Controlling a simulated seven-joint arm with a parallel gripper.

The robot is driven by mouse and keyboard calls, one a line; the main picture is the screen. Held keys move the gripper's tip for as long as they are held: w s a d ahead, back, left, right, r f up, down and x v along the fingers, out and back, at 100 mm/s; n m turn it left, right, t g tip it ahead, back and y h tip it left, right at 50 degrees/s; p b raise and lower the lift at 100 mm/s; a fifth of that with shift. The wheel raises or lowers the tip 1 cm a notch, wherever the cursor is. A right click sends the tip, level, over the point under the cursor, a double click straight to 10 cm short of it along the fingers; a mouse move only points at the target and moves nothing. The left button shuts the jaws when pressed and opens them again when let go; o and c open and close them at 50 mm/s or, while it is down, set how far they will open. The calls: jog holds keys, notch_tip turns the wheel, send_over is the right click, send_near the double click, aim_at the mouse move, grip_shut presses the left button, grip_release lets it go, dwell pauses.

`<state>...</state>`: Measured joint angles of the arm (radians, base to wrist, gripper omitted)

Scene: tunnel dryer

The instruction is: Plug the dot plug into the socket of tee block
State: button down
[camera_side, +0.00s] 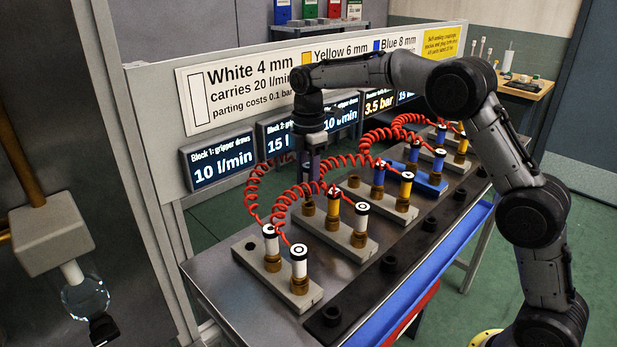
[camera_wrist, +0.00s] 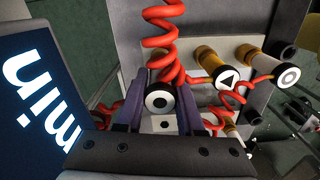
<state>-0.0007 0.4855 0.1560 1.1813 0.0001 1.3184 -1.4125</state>
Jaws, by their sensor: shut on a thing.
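In the wrist view the plug sits between the purple fingers. In the side view the gripper hangs above a grey block (camera_side: 345,243), near its brass socket (camera_side: 309,207), which looks empty; contact is not clear. This block also carries a yellow plug with a triangle (camera_wrist: 228,75) and a white plug with a ring (camera_wrist: 287,73). I cannot tell which block is the tee block.
A front block (camera_side: 296,297) holds two white plugs. Behind stand more blocks, including a blue block (camera_side: 428,186), with yellow and blue plugs. Red coils arch close around the gripper. A panel with screens (camera_side: 222,160) rises on the left. Round black sockets line the bench's right side.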

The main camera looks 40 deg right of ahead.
jog(key=shift+f, duration=1.45)
jog(key=shift+c, duration=2.2)
grip_release()
notch_tip(320, 180, up, 14)
jog(key=shift+f, duration=0.15)
